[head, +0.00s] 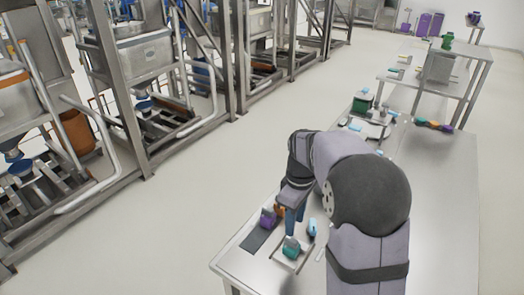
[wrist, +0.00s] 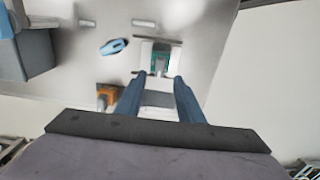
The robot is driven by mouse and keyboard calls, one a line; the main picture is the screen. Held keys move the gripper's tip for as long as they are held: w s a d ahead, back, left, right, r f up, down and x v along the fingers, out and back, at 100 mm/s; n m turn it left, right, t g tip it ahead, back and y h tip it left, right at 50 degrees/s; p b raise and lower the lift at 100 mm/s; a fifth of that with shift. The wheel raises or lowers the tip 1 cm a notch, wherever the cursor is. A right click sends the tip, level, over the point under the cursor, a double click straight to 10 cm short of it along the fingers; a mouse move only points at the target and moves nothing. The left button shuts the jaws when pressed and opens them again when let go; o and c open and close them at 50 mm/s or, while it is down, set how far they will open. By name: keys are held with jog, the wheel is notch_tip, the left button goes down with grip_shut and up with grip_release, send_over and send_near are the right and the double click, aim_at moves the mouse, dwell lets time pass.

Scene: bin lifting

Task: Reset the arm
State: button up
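My gripper (wrist: 157,80) shows in the wrist view as two blue fingers standing apart, with nothing seen held between them. In the head view, my gripper (head: 291,220) hangs low over the near end of the metal table (head: 428,185), close above small parts. A teal part (head: 291,247) sits on a small light holder just in front of it. In the wrist view, the teal part (wrist: 160,60) lies just beyond the fingertips. My forearm hides some of the table in the head view.
A purple part (head: 267,217) and an orange part (head: 279,210) lie left of my gripper on a dark strip. A blue part (head: 312,227) lies to its right. A green container (head: 362,102) and other parts stand farther back.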

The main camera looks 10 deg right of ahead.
jog(key=f+m, duration=0.1)
jog(key=m, duration=0.1)
jog(key=s+f+m, duration=0.1)
jog(key=m, duration=0.1)
jog(key=s+f+m, duration=0.1)
jog(key=f+m, duration=0.1)
jog(key=shift+a+m, duration=0.1)
jog(key=shift+m, duration=0.3)
jog(key=s+a+f+m, duration=0.1)
jog(key=s, duration=0.4)
jog(key=s+a+f+m, duration=0.1)
jog(key=s, duration=0.5)
jog(key=s+a+f+m+g, duration=0.1)
jog(key=s, duration=0.5)
jog(key=shift+a, duration=0.1)
jog(key=shift+s+a+r+n+t, duration=0.1)
jog(key=shift+a+r+n+t, duration=0.25)
jog(key=shift+r, duration=0.35)
jog(key=shift+s+a+r+n+t, duration=0.15)
jog(key=shift+a+r, duration=0.25)
jog(key=shift+r, duration=0.25)
